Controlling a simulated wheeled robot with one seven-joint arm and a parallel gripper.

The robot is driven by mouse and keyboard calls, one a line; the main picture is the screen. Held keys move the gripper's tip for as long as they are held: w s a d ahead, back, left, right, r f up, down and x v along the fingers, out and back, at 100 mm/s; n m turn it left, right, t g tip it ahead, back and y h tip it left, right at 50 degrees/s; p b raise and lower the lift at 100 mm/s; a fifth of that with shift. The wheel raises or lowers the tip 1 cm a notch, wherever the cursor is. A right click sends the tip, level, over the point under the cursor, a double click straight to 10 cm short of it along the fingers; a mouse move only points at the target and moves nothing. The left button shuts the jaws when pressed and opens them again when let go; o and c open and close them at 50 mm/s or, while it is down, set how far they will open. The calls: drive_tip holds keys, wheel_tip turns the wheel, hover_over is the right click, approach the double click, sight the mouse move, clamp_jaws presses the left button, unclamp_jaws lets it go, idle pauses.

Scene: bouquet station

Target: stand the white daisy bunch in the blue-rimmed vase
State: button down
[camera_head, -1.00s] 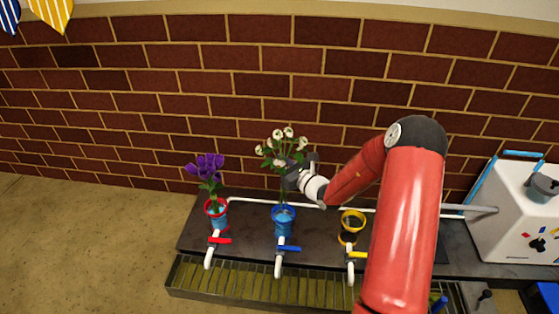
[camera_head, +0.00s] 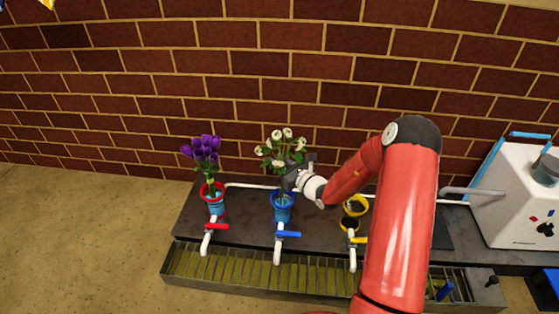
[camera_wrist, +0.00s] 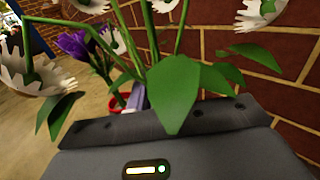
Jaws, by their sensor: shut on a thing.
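The white daisy bunch (camera_head: 280,148) stands upright over the blue-rimmed vase (camera_head: 282,206), with its stems reaching down to the vase's mouth. How deep the stem ends sit inside is hidden. My gripper (camera_head: 291,176) is shut on the daisy stems from the right, just above the blue rim. In the wrist view, white daisy heads (camera_wrist: 262,12) and green stems and leaves fill the space in front of my gripper (camera_wrist: 165,118). The fingertips are largely hidden by leaves there.
A red-rimmed vase (camera_head: 213,192) with purple flowers (camera_head: 203,150) stands at the left. A yellow-rimmed vase (camera_head: 355,206) is at the right, beneath my arm. Taps with red (camera_head: 217,226), blue (camera_head: 288,234) and yellow handles stand in front. A white machine (camera_head: 515,205) is at the far right.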

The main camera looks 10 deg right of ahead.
drive_tip(key=shift+f+b, duration=1.95)
drive_tip(key=shift+f, duration=1.15)
drive_tip(key=shift+f+b, duration=0.4)
drive_tip(key=shift+f, duration=0.2)
drive_tip(key=c, duration=1.2)
unclamp_jaws()
drive_tip(key=p+v, duration=0.1)
drive_tip(key=v, duration=0.7)
